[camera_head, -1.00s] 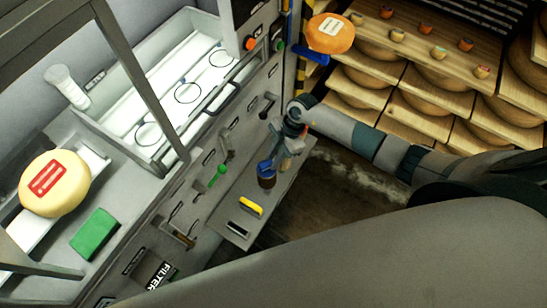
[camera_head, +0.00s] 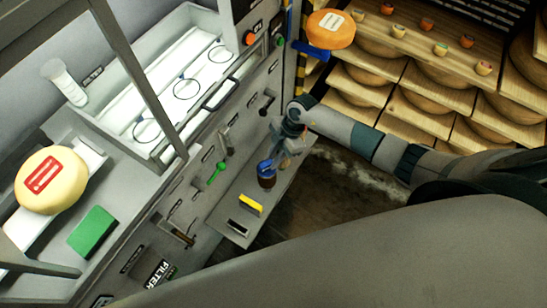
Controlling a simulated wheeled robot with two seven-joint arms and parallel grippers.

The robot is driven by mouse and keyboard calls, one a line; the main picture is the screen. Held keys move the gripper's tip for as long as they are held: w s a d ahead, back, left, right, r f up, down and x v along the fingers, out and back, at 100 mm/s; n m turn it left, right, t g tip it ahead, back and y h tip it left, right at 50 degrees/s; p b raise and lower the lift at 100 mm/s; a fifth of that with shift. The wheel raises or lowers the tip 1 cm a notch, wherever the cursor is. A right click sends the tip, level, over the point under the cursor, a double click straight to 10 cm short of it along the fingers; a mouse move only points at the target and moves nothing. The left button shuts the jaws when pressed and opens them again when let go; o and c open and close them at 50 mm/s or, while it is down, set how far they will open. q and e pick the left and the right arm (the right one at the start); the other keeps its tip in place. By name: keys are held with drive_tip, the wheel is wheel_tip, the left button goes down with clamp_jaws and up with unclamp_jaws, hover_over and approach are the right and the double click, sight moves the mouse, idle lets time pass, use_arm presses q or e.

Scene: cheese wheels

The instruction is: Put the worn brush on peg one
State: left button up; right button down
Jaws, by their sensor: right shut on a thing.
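My right gripper (camera_head: 277,161) reaches down in front of the grey panel, just above the small shelf (camera_head: 243,187). It is shut on a small blue thing (camera_head: 265,167), partly hidden by the fingers; I cannot tell if this is the worn brush. A dark, cup-like piece (camera_head: 267,182) sits right under the blue part, close to the shelf. A green-handled item (camera_head: 217,172) hangs on the panel, and a brown-handled item (camera_head: 183,236) sticks out lower left. Which mount is peg one is not readable. My left gripper is not in view.
A yellow block (camera_head: 250,204) lies on the shelf. A green block (camera_head: 92,232) and a cheese wheel with a red label (camera_head: 50,180) are on the left counter. An orange cheese wheel (camera_head: 331,28) is at the top, before wooden racks (camera_head: 440,90) of wheels.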

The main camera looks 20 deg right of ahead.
drive_tip(key=shift+f+b, duration=0.7)
drive_tip(key=shift+f, duration=0.5)
drive_tip(key=c, duration=1.6)
unclamp_jaws()
drive_tip(key=shift+o, duration=0.2)
drive_tip(key=s+b+v, duration=0.1)
drive_tip(key=b+v, duration=0.3)
drive_tip(key=v, duration=1.3)
drive_tip(key=shift+w+d+r, duration=0.15)
drive_tip(key=shift+w+r, duration=0.05)
drive_tip(key=shift+w, duration=0.3)
